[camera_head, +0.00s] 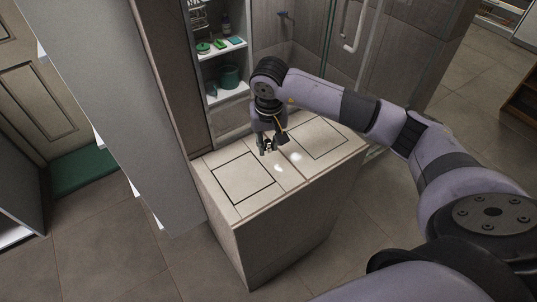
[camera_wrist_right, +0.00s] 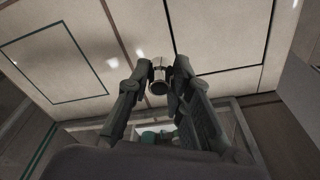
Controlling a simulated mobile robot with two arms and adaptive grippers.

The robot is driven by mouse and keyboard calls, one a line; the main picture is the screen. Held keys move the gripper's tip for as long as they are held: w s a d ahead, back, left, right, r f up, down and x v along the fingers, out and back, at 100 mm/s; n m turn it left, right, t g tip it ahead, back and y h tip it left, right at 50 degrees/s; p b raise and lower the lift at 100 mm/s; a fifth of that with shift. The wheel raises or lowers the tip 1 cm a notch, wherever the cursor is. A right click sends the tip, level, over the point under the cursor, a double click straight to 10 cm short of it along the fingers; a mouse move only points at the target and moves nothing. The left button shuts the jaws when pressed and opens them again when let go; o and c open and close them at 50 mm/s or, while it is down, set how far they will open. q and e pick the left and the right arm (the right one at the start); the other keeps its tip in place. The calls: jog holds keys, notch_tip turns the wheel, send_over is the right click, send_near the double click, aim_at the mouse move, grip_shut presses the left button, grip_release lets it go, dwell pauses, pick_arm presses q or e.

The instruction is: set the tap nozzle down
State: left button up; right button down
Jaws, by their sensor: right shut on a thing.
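The tap nozzle (camera_wrist_right: 158,77) is a small, shiny metal cylinder with a dark open end, seen in the right wrist view. My right gripper (camera_wrist_right: 158,68) is shut on it, with one finger on each side. In the head view my right gripper (camera_head: 267,149) points down over the pale top of the cabinet (camera_head: 290,182), close to the surface. I cannot tell whether the nozzle touches that top. In the head view the nozzle is too small to make out clearly. My left gripper is not in view.
The cabinet top has two dark square outlines and clear room on both sides of my gripper. Behind it a white shelf niche (camera_head: 226,97) holds a green pot (camera_head: 230,77) and small items. A large grey panel (camera_head: 135,110) stands at the left.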

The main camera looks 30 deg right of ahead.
aim_at(268, 152)
jog(key=shift+f, duration=2.85)
jog(key=shift+f, duration=0.1)
jog(key=c, duration=1.4)
grip_release()
jog(key=shift+c, duration=0.2)
